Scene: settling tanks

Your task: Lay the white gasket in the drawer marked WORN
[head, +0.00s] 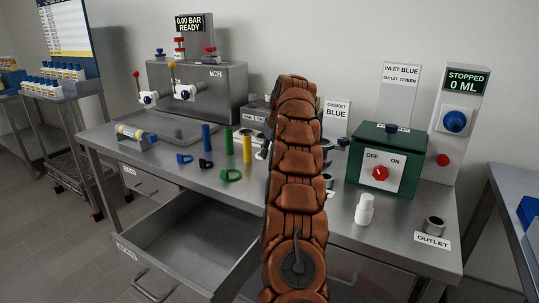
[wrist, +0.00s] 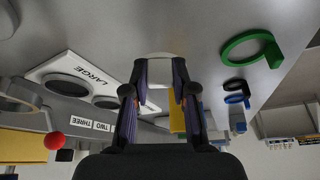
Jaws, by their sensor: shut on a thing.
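In the wrist view my gripper (wrist: 160,80) is closed on the white gasket (wrist: 160,55), whose pale curved edge shows between and just beyond the fingertips. My arm hides the gripper and the white gasket in the head view. A drawer (head: 190,236) stands pulled out below the bench at the front left, and its inside looks empty. A small label sits on its front edge, but I cannot read it. In the wrist view the gripper is over the grey bench top, near a white plate marked LARGE (wrist: 88,72).
Green (head: 231,175), black (head: 206,163) and blue (head: 184,158) gaskets lie on the bench, with upright coloured cylinders behind them.

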